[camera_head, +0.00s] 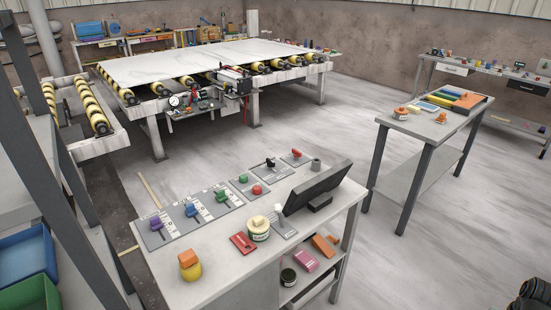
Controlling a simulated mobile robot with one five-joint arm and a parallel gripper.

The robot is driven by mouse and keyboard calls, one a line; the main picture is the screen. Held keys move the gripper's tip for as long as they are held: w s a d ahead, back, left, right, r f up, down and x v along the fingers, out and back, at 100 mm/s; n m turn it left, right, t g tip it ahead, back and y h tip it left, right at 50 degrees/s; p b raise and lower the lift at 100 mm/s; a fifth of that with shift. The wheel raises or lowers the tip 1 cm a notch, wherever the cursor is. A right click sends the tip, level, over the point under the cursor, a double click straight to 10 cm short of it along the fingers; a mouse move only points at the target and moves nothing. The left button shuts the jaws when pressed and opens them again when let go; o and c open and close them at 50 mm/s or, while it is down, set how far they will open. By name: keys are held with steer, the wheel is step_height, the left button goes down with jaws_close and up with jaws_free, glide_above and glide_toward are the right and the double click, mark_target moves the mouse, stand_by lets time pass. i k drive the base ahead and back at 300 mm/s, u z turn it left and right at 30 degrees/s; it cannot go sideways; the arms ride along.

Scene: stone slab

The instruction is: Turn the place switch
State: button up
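A control desk (215,266) stands in the near middle. On grey labelled plates along its far edge are a purple knob (155,223), a blue knob (190,209) and a green knob (221,195). To their right are a smaller green knob (243,179), a red knob (257,189), a black-handled switch (270,163) and a red-handled switch (296,154). The label writing is too small to read, so I cannot tell which is the place switch. My gripper is not in view.
The desk also holds a tilted dark screen (318,187), a labelled jar (258,229) and a red card (243,243). A roller table with a white slab (200,60) stands behind. A side table (412,124) is at right. Open floor (310,120) lies between.

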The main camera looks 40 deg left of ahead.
mark_target(270, 164)
steer(key=u, duration=1.45)
